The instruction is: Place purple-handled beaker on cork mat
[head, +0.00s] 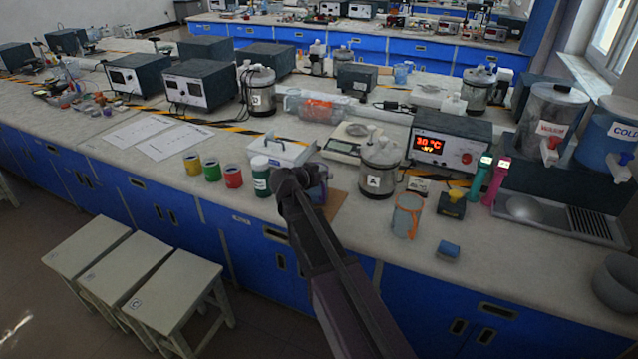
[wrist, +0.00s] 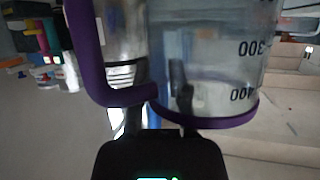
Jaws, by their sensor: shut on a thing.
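The purple-handled beaker is a clear graduated vessel; it fills the middle of the wrist view (wrist: 215,60), with its purple handle (wrist: 88,60) at left and a purple band at its lower edge. My gripper (head: 292,180) is shut on it; one dark finger (wrist: 181,85) shows against the glass in the wrist view. In the head view only a bluish-purple part of the beaker (head: 319,186) shows behind my gripper, near the bench's front edge. The cork mat (head: 337,205) is a brown patch just right of my gripper, partly hidden by my arm. I cannot tell whether the beaker touches it.
A green-labelled jar (head: 260,178) stands close left of my gripper, with a red jar (head: 232,176) beyond. A steel vessel marked A (head: 380,168) and an orange-marked beaker (head: 407,215) stand to the right. A white tray (head: 283,150) is behind. Stools (head: 165,300) stand in front.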

